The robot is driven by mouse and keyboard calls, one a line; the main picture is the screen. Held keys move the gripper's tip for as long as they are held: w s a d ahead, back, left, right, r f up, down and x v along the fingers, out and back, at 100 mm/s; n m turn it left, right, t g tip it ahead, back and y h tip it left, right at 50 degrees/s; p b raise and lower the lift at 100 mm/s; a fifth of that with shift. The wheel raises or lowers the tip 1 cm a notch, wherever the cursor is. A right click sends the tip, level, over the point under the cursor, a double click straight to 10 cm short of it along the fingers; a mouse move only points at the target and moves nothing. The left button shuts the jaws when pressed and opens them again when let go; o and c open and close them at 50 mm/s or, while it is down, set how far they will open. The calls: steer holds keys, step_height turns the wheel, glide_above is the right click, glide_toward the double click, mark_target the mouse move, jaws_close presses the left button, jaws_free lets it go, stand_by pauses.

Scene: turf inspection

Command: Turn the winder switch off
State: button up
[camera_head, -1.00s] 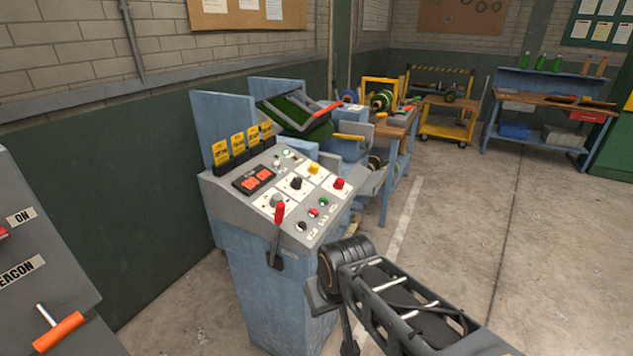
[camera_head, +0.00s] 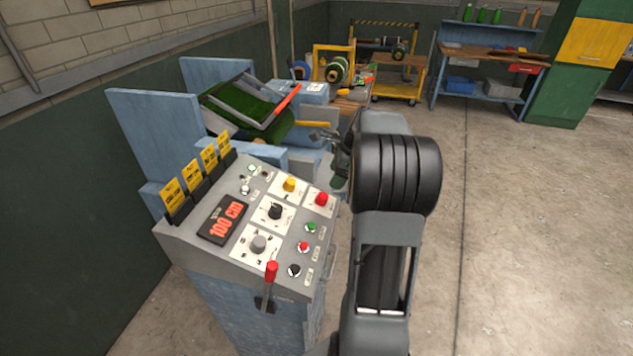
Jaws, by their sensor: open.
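The control panel (camera_head: 175,240) is a sloped grey console on a blue cabinet. It carries a yellow knob (camera_head: 289,184), a black knob (camera_head: 275,211) and a grey knob (camera_head: 258,244) on white plates. It also has a red knob (camera_head: 321,199), small green, red and black buttons, and a red-handled lever (camera_head: 271,271) at its front edge. The labels are too small to read, so I cannot tell which control is the winder switch. My gripper (camera_head: 322,137) is open beyond the panel's right far corner, partly hidden by my arm, apart from the controls.
A red display (camera_head: 226,219) reads 100 CM, beside several yellow tags (camera_head: 208,156). Behind stands a blue machine with green turf (camera_head: 233,105) and a red bar. A yellow cart (camera_head: 400,75) and a workbench (camera_head: 487,57) are at the back. The floor (camera_head: 530,220) at right is clear.

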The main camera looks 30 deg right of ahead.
mark_target(325, 196)
steer(key=w+f, duration=0.1)
steer(key=f, duration=0.3)
steer(key=w+f+m+p, duration=0.1)
steer(key=w+f, duration=0.1)
steer(key=f, duration=0.2)
steer(key=w+f+m+p, duration=0.1)
steer(key=w+f, duration=0.1)
steer(key=f, duration=0.3)
steer(key=shift+w+a, duration=0.15)
steer(key=shift+a, duration=0.1)
steer(key=shift+c, duration=0.5)
steer(key=c, duration=0.8)
